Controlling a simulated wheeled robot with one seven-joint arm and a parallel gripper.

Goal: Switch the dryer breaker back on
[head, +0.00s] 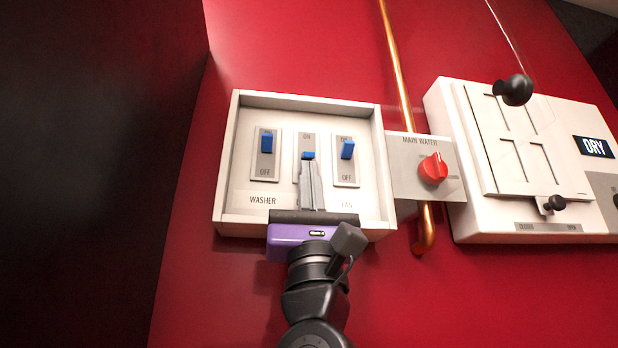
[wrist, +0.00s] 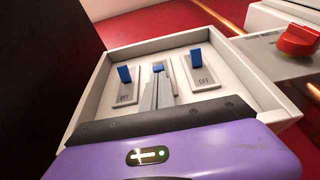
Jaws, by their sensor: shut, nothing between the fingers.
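An open white breaker box (head: 228,160) on the red wall holds three switches with blue levers. The left lever (head: 266,142), above the label WASHER, points up toward ON. The right lever (head: 347,149) also points up. The middle lever (head: 308,156) shows only its blue top, below the word ON; the rest and its label are hidden behind my fingers. My gripper (head: 310,170) is shut and empty, its fingertips at or just below the middle lever. The wrist view shows the fingertips (wrist: 162,82) close against that lever (wrist: 158,69); whether they touch is unclear.
Right of the box is a MAIN WATER plate with a red knob (head: 433,169) and a copper pipe (head: 426,225). Farther right is a white unit (head: 475,205) with black knobs and a DRY sign (head: 594,147). A dark surface (head: 90,170) fills the left.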

